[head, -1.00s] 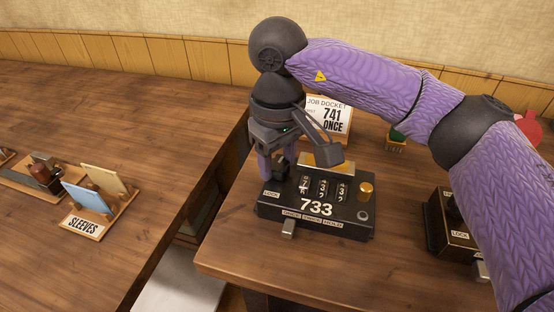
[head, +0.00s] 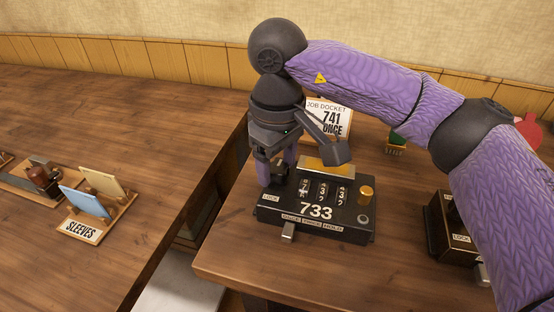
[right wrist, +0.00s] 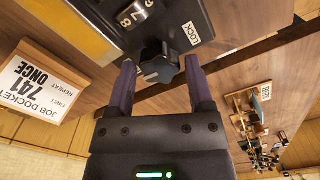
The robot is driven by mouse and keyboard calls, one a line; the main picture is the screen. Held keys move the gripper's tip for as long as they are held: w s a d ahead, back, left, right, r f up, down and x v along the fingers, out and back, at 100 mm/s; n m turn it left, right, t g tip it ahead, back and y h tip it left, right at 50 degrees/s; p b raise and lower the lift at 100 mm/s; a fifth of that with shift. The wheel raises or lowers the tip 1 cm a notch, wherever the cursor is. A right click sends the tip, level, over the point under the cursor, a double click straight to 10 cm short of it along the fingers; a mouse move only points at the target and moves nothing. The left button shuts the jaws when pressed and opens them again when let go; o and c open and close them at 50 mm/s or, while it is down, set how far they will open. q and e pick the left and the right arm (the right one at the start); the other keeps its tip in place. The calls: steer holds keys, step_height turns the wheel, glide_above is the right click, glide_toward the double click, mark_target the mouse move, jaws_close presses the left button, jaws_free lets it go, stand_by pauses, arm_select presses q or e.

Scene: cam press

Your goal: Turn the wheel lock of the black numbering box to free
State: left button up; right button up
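The black numbering box (head: 316,222) sits on the wooden table, with 733 on its front and digit wheels on top. Its wheel lock is a dark lobed knob (right wrist: 158,62) with a pale mark, near the LOCK label (right wrist: 178,33) in the right wrist view. In the head view my gripper hides the knob. My right gripper (head: 276,178) points down at the box's left rear corner. In the right wrist view its fingers (right wrist: 160,70) are open, one on each side of the knob, with gaps visible. My left gripper is not in view.
A job docket card (head: 329,118) reading 741 ONCE stands behind the box. A second dark box (head: 450,235) with a LOCK label is at the right. A brass knob (head: 366,195) and a front lever (head: 288,232) are on the black box. A sleeves rack (head: 100,210) stands left.

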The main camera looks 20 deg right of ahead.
mark_target(277, 167)
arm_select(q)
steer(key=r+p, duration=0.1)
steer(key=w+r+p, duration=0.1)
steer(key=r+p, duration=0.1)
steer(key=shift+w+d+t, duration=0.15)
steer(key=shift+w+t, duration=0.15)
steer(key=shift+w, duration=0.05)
arm_select(e)
step_height(277, 167, up, 10)
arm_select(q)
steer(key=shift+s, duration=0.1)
